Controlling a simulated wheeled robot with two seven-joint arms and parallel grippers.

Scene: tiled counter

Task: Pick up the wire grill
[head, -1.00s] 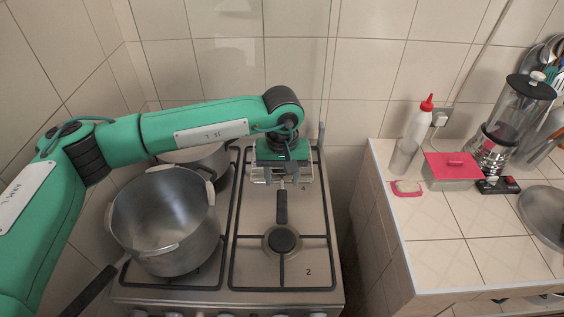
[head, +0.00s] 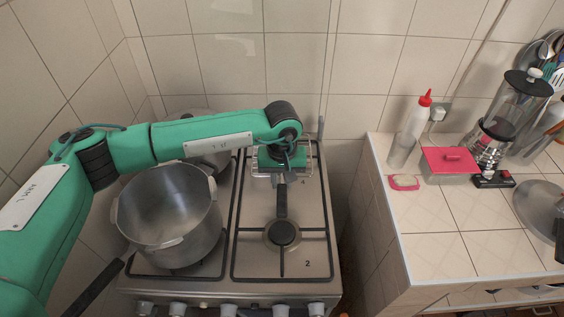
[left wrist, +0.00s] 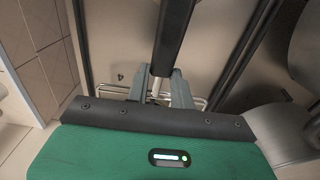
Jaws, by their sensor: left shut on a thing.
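The wire grill (head: 310,162) lies at the back of the right side of the stove, near the back-right burner. Its black handle (head: 281,203) points to the front, toward the front burner. My left gripper (head: 283,178) reaches down over the grill and is shut on it where the handle meets the wires. In the left wrist view the two grey fingers (left wrist: 159,82) stand on either side of the metal neck below the black handle (left wrist: 172,38). Part of the wire frame (left wrist: 198,102) shows; my gripper hides much of the rest. My right gripper is not in view.
A large pot (head: 168,218) stands on the front-left burner, with another pot (head: 186,117) behind it, partly hidden by my left arm. The tiled counter (head: 438,250) at the right holds a bottle, a red-lidded box (head: 449,163) and a blender. A gap separates stove and counter.

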